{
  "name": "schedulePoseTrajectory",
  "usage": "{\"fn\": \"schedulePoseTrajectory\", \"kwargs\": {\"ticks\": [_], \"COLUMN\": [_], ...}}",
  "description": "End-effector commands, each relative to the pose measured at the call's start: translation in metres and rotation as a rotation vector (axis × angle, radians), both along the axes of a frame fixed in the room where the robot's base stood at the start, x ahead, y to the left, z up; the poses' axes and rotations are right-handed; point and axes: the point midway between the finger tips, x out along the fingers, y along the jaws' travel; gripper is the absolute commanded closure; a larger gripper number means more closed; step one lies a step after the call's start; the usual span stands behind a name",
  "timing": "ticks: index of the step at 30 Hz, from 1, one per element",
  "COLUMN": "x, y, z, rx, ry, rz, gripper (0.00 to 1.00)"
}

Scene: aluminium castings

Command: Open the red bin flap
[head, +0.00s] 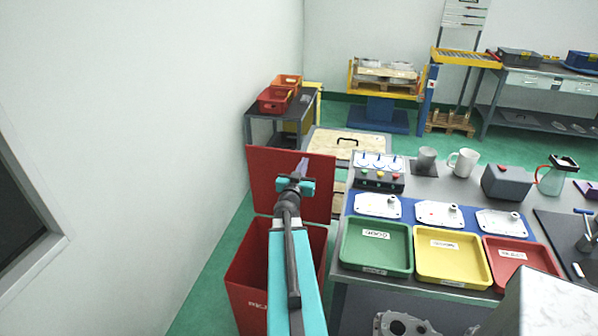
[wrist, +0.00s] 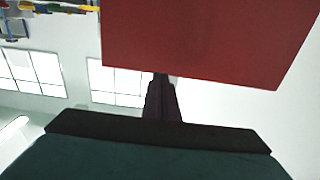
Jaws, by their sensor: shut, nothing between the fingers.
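The red bin (head: 250,275) stands on the floor left of the workbench. Its red flap (head: 262,180) is raised, standing about upright at the bin's far side, and the bin's mouth shows open below it. My gripper (head: 303,168) is in front of the flap in the head view, with its fingers shut and empty. In the wrist view the flap (wrist: 210,40) fills the upper part, and my gripper's dark fingers (wrist: 161,85) reach to its lower edge. I cannot tell whether they touch it. My arm covers part of the bin.
The workbench at right holds green (head: 376,248), yellow (head: 452,258) and red (head: 520,265) trays, castings on a blue mat, a button box (head: 377,178) and mugs. A white wall is close on the left. A cart with red crates (head: 275,100) stands behind the bin.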

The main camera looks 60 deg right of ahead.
Motion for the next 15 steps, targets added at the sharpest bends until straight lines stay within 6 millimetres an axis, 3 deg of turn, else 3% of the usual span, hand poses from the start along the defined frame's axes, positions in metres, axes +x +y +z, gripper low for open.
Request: {"fn": "schedulePoseTrajectory", "kwargs": {"ticks": [6,15], "x": [0.003,0.004], "y": [-0.020,-0.027], "z": [-0.001,0.001], "rx": [0.000,0.000], "ry": [0.000,0.000], "rz": [0.000,0.002], "gripper": [1.00,1.00]}}
